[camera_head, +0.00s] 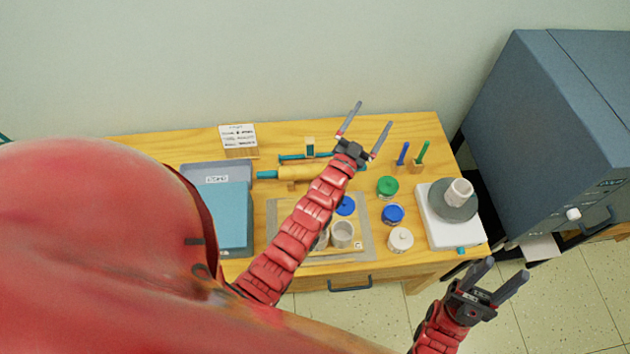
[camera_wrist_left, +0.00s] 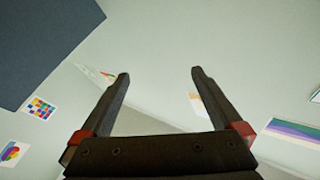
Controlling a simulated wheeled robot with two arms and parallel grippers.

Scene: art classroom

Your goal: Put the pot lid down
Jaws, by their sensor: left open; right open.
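A pale cylindrical pot (camera_head: 459,191) stands on a grey turntable (camera_head: 455,210). My left gripper (camera_head: 373,113) is open and empty above the back of the table, well away from the lid. Its two open fingers also show in the left wrist view (camera_wrist_left: 160,73), with only walls and pictures beyond. My right gripper (camera_head: 508,266) is open and empty, off the table's front right corner.
A tray with cups (camera_head: 343,234) lies under my left arm. Green (camera_head: 388,187) and blue (camera_head: 392,214) jars stand near it. A rolling pin (camera_head: 300,172) and a blue box (camera_head: 233,215) lie further left. A dark grey kiln-like cabinet (camera_head: 550,120) stands at the right.

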